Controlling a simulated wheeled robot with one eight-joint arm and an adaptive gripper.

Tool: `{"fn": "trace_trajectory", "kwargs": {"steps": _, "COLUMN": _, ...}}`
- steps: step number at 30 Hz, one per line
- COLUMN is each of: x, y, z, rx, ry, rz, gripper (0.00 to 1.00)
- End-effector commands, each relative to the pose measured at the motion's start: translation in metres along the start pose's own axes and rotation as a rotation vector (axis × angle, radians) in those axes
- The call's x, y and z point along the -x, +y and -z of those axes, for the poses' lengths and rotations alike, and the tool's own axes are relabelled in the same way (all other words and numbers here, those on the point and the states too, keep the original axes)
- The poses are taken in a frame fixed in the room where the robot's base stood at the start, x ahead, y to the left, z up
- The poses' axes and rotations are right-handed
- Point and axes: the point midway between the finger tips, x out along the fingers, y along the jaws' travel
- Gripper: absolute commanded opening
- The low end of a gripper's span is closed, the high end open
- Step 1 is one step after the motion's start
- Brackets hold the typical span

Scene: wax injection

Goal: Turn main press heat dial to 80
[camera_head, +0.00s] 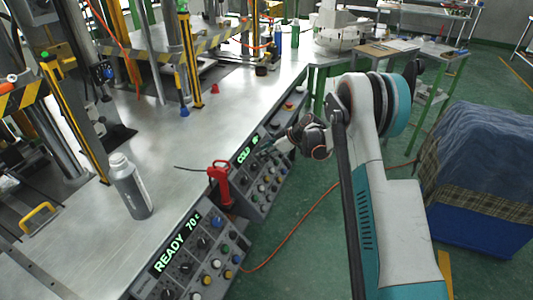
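Two control panels line the front edge of the metal bench. The near panel (206,262) has a green display (175,243) reading "READY 70 c" and several knobs and coloured buttons. The far panel (262,190) has a display (246,152) reading "COLD", the rest of it hard to read, and several small knobs. I cannot tell which knob is the main press heat dial.
A red clamp-like tool (220,186) stands between the panels. A grey bottle (131,188) stands on the bench (175,150). An orange cable (305,219) lies on the green floor. A covered blue crate (478,225) stands at right, beyond my arm.

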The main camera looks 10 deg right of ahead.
Motion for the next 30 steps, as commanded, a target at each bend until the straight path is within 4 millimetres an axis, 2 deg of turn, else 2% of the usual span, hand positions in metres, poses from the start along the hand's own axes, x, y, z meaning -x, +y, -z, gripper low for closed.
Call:
{"fn": "trace_trajectory", "kwargs": {"steps": 1, "x": 0.0001, "y": 0.0, "z": 0.0, "rx": 0.0, "ry": 0.0, "rz": 0.0, "gripper": 0.13}}
{"fn": "trace_trajectory", "kwargs": {"steps": 3, "x": 0.0001, "y": -0.0001, "z": 0.0, "rx": 0.0, "ry": 0.0, "rz": 0.0, "gripper": 0.01}}
{"fn": "trace_trajectory", "kwargs": {"steps": 17, "x": -0.0001, "y": 0.0001, "z": -0.0004, "rx": -0.072, "ry": 0.0, "rz": 0.007, "gripper": 0.01}}
{"fn": "trace_trajectory", "kwargs": {"steps": 30, "x": -0.0002, "y": 0.0008, "z": -0.0011, "rx": -0.429, "ry": -0.002, "rz": 0.038, "gripper": 0.01}}
